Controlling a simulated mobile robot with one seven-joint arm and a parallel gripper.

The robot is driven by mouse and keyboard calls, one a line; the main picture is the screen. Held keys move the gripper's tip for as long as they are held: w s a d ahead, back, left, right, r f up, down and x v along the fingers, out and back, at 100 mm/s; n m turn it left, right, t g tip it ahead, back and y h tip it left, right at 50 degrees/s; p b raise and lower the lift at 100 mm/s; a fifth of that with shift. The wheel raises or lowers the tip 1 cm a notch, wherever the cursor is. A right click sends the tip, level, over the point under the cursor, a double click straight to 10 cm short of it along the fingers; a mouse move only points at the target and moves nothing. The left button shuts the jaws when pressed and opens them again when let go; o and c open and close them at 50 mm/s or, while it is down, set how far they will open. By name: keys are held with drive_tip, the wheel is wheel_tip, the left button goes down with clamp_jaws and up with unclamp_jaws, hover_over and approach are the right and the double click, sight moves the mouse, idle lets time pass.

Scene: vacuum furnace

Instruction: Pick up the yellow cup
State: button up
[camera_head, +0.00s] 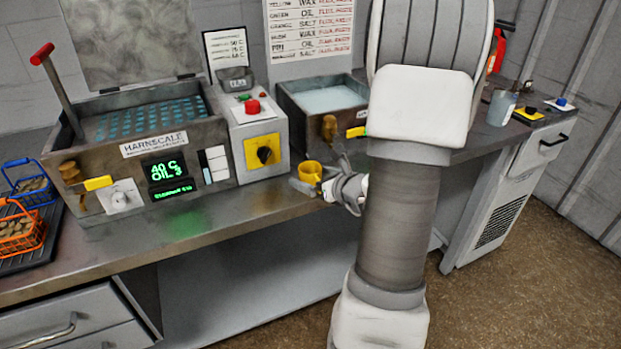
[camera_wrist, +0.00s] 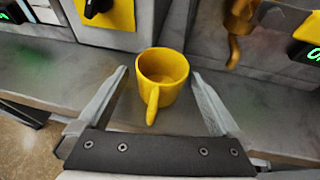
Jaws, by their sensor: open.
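The yellow cup (camera_wrist: 163,79) stands upright on the grey metal bench (camera_wrist: 60,80), with its handle toward my gripper in the wrist view. It looks empty. My gripper (camera_wrist: 158,78) is open, with one finger on each side of the cup. There are visible gaps between the fingers and the cup wall. In the head view the cup (camera_head: 310,172) is near the bench's front edge, and my gripper (camera_head: 316,182) is right at it, partly hidden by my arm.
Behind the cup stand a control box (camera_head: 258,140) with a red button and a bath (camera_head: 325,97) with a brass tap (camera_head: 329,127). The Harnscale bath (camera_head: 150,140) is to the left. Orange (camera_head: 22,232) and blue baskets (camera_head: 32,186) sit at far left.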

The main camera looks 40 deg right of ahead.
sight(310, 168)
drive_tip(key=shift+x, duration=0.8)
drive_tip(key=c, duration=1.4)
drive_tip(key=shift+r, duration=0.15)
wheel_tip(310, 168, up, 18)
drive_tip(key=p, duration=0.5)
drive_tip(key=shift+p, duration=0.3)
